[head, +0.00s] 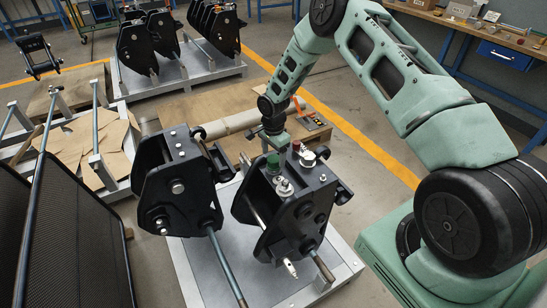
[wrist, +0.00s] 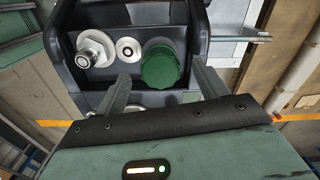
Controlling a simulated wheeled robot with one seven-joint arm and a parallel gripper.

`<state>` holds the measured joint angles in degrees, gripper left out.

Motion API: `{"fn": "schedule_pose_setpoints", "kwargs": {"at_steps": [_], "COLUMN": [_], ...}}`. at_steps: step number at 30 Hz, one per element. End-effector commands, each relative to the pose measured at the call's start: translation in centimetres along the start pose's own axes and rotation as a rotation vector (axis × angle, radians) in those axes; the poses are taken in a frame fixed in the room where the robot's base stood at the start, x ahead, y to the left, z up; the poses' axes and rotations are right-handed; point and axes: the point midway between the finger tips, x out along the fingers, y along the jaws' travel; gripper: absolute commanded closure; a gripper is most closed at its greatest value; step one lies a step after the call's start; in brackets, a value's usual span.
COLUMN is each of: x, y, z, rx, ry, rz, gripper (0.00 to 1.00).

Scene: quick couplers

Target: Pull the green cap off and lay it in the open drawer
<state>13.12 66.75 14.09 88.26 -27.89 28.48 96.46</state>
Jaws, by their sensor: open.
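The green cap (wrist: 161,66) sits on the black coupler (wrist: 88,18), beside two metal fittings (wrist: 96,50). In the head view the cap (head: 273,163) is on the upper part of the right-hand coupler (head: 262,205). My gripper (wrist: 162,88) is open and empty. Its two fingers are on either side of the near edge of the cap, and I cannot tell whether they touch it. In the head view my gripper (head: 273,149) is just above the cap. A blue drawer (head: 507,55) is under the workbench at the upper right; I cannot tell how far open it is.
A second black coupler (head: 178,183) stands close at the left on the same metal plate (head: 200,262). A small red part (head: 296,146) and metal fittings (head: 285,187) are near the cap. Hoses and rods stick out in front.

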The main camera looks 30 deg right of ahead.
Motion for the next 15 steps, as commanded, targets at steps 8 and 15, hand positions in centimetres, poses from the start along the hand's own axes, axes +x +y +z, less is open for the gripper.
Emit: {"fn": "schedule_pose_setpoints", "kwargs": {"at_steps": [8,15], "x": [2.6,2.9], "y": [0.0,0.0], "z": [0.0,0.0], "rx": [-0.001,0.0], "ry": [0.0,0.001], "rz": [0.001,0.0], "gripper": [0.28,0.28]}}
